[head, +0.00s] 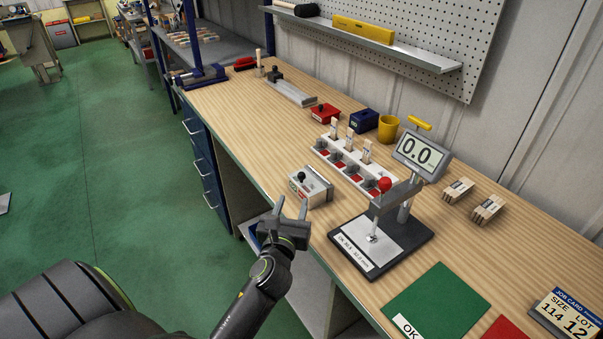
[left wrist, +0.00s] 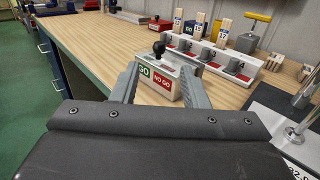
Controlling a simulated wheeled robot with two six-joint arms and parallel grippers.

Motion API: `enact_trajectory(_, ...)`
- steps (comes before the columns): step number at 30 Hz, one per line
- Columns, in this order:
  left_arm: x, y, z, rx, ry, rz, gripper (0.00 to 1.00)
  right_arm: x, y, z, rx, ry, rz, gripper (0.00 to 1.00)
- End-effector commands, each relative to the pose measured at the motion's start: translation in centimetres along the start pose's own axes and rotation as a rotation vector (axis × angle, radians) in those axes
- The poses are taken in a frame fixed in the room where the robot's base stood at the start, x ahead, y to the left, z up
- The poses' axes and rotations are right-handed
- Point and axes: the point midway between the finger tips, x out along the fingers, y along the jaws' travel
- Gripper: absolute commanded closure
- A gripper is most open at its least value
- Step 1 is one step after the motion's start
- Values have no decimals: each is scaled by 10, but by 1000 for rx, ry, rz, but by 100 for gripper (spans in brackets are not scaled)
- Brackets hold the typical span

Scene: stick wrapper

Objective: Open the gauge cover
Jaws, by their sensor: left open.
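The gauge (head: 309,188) is a small pale box with a black ball knob (head: 301,176) on top. It stands near the front edge of the wooden bench. In the left wrist view the gauge (left wrist: 163,87) shows a green GO label and a red NO GO label, with its knob (left wrist: 159,48) upright. I cannot tell exactly how its cover sits. My left gripper (head: 292,205) is open and empty, in front of the gauge, apart from it in the head view. In the left wrist view the gauge appears between the fingers (left wrist: 158,72). My right gripper is not in view.
A white rack (head: 350,165) with several numbered slots and wooden sticks stands behind the gauge. A digital indicator stand (head: 385,252) reading 0.0 is to its right. A green OK mat (head: 434,301) lies nearer. Bare bench lies left of the gauge.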

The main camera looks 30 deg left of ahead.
Motion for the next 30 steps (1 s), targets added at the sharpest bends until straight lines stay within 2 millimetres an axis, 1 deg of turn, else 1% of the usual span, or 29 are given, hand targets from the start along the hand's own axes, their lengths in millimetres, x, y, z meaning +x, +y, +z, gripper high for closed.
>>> enact_trajectory(1, 12, 0, 2, 4, -4, 0, 59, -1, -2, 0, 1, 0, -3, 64)
enact_trajectory(9, 70, 1, 2, 1, -2, 1, 59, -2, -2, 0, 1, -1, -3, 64)
enact_trajectory(15, 103, 0, 0, 0, 0, 1, 59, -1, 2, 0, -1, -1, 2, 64)
enact_trajectory(21, 120, 0, 0, -2, 0, 0, 59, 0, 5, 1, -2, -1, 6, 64)
enact_trajectory(30, 124, 0, 0, -2, 1, 0, 59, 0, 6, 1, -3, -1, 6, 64)
